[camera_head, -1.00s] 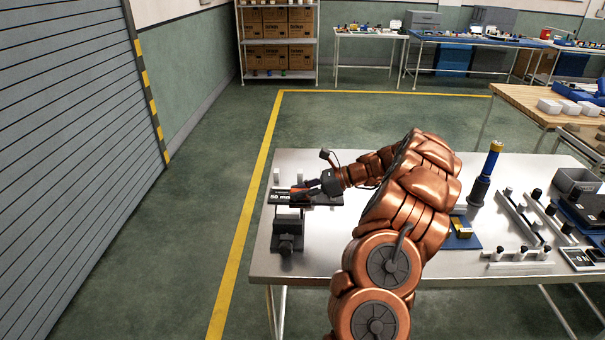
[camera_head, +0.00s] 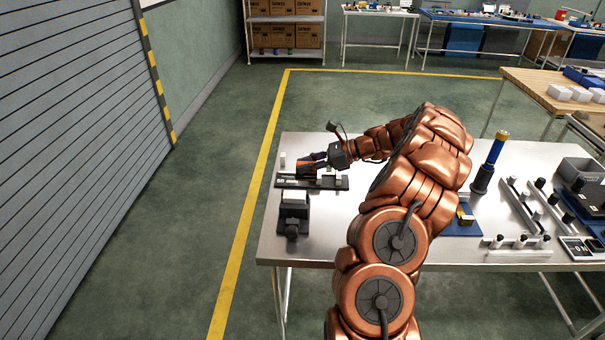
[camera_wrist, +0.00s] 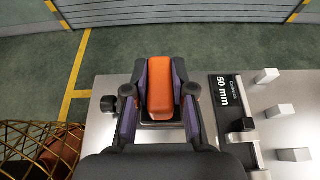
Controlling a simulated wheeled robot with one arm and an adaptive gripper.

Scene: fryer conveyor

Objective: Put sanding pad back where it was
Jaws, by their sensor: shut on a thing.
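The sanding pad appears to be the orange block (camera_wrist: 160,88) in the wrist view, seen between my two fingers with their purple inner faces. My gripper (camera_wrist: 159,100) is shut on it. In the head view my gripper (camera_head: 312,161) is at the table's far left part, over or just behind the black 50 mm plate (camera_head: 335,183). A dark vise-like fixture (camera_head: 294,212) stands in front of the plate. The pad's underside is hidden, so I cannot tell its height above what lies below.
The steel table (camera_head: 325,222) has free room right of the fixture. A blue mat (camera_head: 462,229) with a yellow block, a blue and yellow cylinder (camera_head: 494,152), rails and a grey bin (camera_head: 580,171) stand to the right. Small white blocks (camera_wrist: 280,111) stand near the 50 mm plate.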

